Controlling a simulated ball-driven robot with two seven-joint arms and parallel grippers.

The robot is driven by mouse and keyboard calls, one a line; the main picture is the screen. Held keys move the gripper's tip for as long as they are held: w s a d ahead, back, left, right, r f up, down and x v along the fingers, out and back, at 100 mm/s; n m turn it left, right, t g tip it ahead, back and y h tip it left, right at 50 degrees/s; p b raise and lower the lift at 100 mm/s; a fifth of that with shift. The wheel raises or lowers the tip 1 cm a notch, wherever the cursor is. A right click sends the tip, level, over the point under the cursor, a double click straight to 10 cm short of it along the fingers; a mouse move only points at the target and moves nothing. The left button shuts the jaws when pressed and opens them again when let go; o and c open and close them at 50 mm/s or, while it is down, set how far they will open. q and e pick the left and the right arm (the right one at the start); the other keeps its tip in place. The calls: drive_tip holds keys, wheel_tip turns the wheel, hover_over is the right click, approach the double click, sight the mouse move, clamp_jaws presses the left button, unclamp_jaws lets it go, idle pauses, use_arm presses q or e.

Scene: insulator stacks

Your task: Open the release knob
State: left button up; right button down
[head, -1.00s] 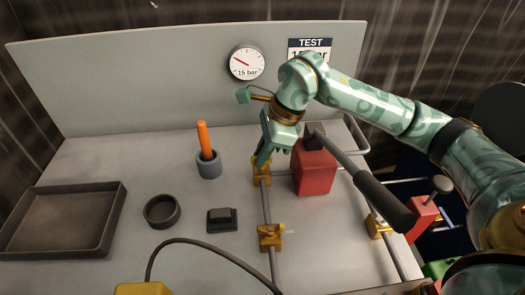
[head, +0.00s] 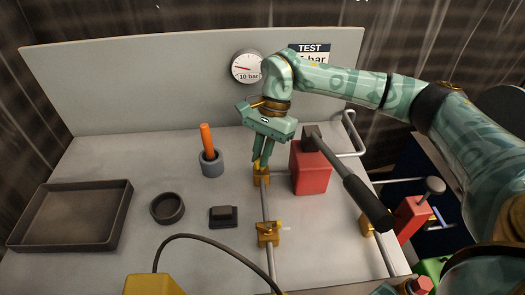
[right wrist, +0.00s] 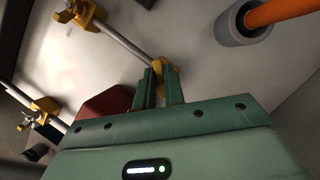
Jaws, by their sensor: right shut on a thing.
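My right gripper (head: 262,162) points down at the far yellow fitting (head: 261,180) on the grey pipe, just left of the red block (head: 311,168). Its two fingers are shut on the release knob at that fitting. The knob itself is mostly hidden between the fingers. In the right wrist view the fingers (right wrist: 158,88) stand close together, with the yellow fitting (right wrist: 168,76) at their tips. My left gripper is not in view.
A dark lever with a thick grip (head: 366,200) slants over the bench right of the red block. An orange-handled tool stands in a grey cup (head: 211,164). A dark ring (head: 167,208), a small dark block (head: 223,217) and an empty tray (head: 52,243) lie left.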

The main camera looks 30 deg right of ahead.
drive_tip(key=n+g+h, duration=0.1)
drive_tip(key=n, duration=0.2)
drive_tip(key=shift+w+r+n, duration=0.1)
drive_tip(key=shift+r+n, duration=0.05)
drive_tip(key=shift+n, duration=0.15)
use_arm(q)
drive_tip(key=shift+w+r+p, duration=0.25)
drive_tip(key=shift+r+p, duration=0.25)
use_arm(e)
drive_tip(key=shift+n+g+h, duration=0.5)
drive_tip(key=shift+n, duration=1.4)
drive_tip(key=c, duration=1.5)
unclamp_jaws()
